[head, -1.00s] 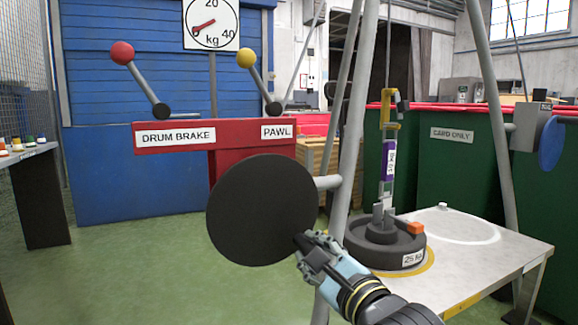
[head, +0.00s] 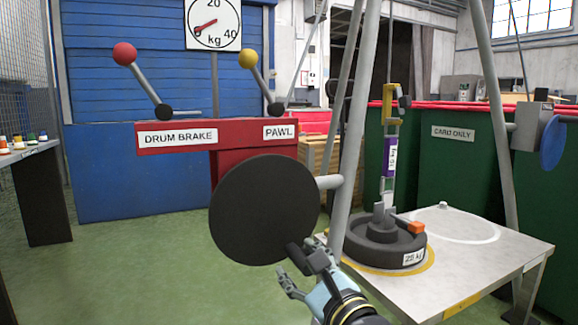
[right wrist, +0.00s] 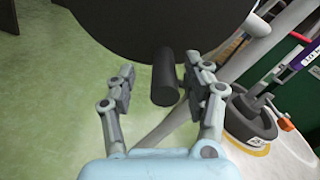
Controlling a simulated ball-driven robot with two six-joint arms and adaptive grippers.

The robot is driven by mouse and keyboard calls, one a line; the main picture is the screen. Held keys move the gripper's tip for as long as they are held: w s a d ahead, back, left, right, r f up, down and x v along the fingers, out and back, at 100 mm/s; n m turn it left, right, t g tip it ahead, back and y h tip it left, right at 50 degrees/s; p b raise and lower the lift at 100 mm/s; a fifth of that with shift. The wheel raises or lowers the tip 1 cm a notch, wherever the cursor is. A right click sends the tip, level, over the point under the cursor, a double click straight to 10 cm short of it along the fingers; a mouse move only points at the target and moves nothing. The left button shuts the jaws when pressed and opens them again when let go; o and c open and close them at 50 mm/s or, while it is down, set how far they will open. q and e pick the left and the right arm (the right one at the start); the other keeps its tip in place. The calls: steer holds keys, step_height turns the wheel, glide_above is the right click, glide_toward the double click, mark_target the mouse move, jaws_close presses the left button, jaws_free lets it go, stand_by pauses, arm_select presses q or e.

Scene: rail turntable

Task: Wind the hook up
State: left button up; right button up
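The dark round crank disc (head: 264,209) stands in front of the red stand, and its short dark handle (right wrist: 165,78) points toward me. My right gripper (head: 304,272) is at the disc's lower right edge. The hook (head: 403,101) shows small at the yellow top of an upright link with a purple label (head: 390,157), above a dark weight marked 25 kg (head: 385,244). How they are joined is too small to tell. My left gripper is out of view.
The red-knobbed DRUM BRAKE lever (head: 141,80) and yellow-knobbed PAWL lever (head: 260,78) both lean up and left. The dial (head: 214,22) points near 0. Grey tripod legs (head: 352,150) rise beside the disc.

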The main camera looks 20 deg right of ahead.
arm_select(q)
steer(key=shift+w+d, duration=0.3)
arm_select(e)
steer(key=shift+d, duration=0.15)
steer(key=shift+s, duration=0.1)
steer(key=shift+s, duration=1.35)
arm_select(q)
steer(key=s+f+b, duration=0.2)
steer(key=b, duration=0.1)
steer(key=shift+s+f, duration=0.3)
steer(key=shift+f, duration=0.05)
arm_select(e)
steer(key=s, duration=0.5)
steer(key=shift+s+r, duration=0.1)
